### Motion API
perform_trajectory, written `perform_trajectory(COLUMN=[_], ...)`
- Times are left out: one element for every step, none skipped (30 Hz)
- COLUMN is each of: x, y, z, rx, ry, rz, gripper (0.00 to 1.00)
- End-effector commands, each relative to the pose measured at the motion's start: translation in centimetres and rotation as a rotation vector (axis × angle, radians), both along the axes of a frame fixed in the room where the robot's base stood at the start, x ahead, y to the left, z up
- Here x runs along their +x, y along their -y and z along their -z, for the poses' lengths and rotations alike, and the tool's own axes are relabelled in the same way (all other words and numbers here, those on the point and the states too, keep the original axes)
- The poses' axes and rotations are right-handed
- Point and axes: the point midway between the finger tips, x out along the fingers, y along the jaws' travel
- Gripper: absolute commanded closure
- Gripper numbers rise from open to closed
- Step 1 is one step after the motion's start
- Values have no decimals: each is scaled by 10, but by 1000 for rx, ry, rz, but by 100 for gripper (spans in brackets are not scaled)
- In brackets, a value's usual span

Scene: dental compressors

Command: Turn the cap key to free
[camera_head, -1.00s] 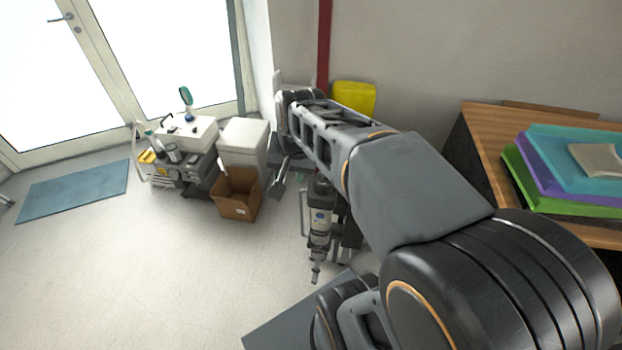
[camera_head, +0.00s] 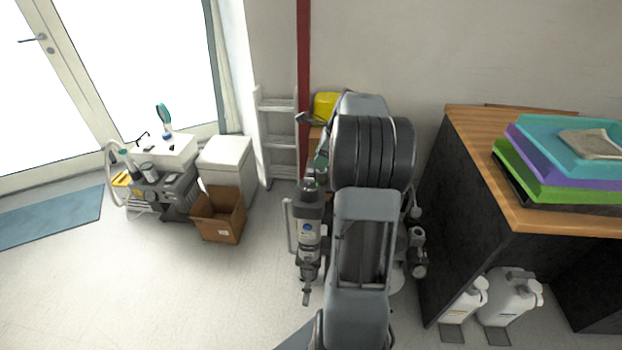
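A grey and white compressor unit (camera_head: 308,232) with a small blue label stands upright just left of my arm. Its dark top is close to my arm's far end. A small green part shows above that top, but I cannot tell whether it is the cap key. No cap key can be made out clearly. My gripper (camera_head: 312,120) shows only as a small dark piece at the left of my arm's far end, mostly hidden by the arm. I cannot see its fingertips well enough to tell their opening or whether they touch anything.
A wooden-topped counter (camera_head: 470,150) with coloured trays stands at right, white jugs (camera_head: 510,298) below it. A ladder (camera_head: 278,140) and yellow container (camera_head: 326,107) are by the wall. A cardboard box (camera_head: 218,214), white bin (camera_head: 226,165) and cart (camera_head: 165,190) stand left. Front-left floor is clear.

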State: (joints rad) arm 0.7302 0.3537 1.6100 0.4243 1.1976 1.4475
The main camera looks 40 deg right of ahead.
Motion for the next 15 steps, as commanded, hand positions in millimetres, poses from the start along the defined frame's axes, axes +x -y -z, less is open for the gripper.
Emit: perform_trajectory(x=[3, 4, 6, 8, 9, 11, 12, 13, 14, 15, 16, 17, 18, 19, 19], y=[-3, -5, -7, -9, -10, -12, -13, -14, -16, -17, -18, -19, -19, -20, -21], z=[12, 17, 24, 29, 34, 39, 43, 47, 52, 55, 58, 62, 64, 66, 68], rx=[2, 2, 0, 0, 0, 0, 0, -2, -2, 0, -1, -1, -1, -1, -2], ry=[-2, -2, -1, -2, -2, -1, -1, -1, -1, -1, -1, -1, -1, -1, 0], rz=[-2, -2, -3, -4, -4, -4, -4, -3, -3, -4, -3, -3, -3, -3, -3], gripper=[65, 65, 65, 65, 65, 65, 65, 65, 65, 65, 65, 65, 65, 65, 65])
